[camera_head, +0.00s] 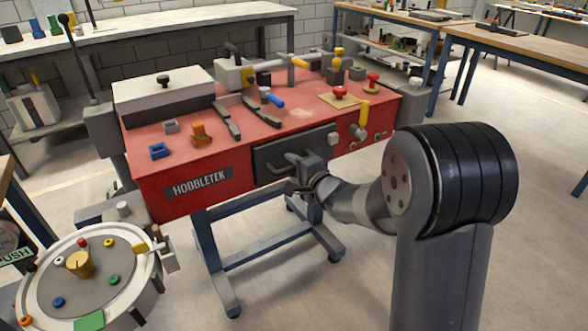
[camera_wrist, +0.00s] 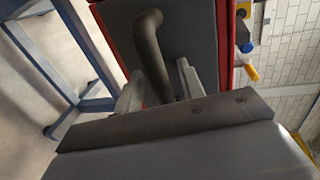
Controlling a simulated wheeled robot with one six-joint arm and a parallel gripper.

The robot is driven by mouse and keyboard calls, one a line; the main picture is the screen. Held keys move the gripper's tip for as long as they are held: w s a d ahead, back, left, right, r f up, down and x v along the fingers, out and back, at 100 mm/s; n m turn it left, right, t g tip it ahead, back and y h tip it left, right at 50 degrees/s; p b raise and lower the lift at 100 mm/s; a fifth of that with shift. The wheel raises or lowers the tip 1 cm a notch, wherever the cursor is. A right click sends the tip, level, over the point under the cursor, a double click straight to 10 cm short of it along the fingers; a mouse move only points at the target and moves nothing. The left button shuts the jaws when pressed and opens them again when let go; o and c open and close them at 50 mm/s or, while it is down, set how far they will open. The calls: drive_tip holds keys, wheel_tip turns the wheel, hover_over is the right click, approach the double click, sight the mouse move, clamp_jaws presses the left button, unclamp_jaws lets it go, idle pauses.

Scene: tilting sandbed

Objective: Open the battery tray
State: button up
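The battery tray is a dark grey panel (camera_head: 300,150) in the front of the red machine body, and it appears closed, flush with the front. It carries a bent dark bar handle (camera_head: 284,164). In the wrist view the handle (camera_wrist: 153,52) runs from the dark panel (camera_wrist: 190,40) down between the two light grey fingers of my gripper (camera_wrist: 160,82). A narrow gap seems to show between the handle and each finger. In the head view my gripper (camera_head: 308,184) is right at the handle, and its fingers are partly hidden.
The red machine (camera_head: 215,185) stands on a blue wheeled frame (camera_head: 265,237), with knobs and tools on top. A round disc fixture (camera_head: 40,297) is at lower left. A workbench (camera_head: 190,20) stands behind. The floor to the right is clear.

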clamp_jaws()
idle(0.3)
drive_tip(key=shift+s+d, duration=0.1)
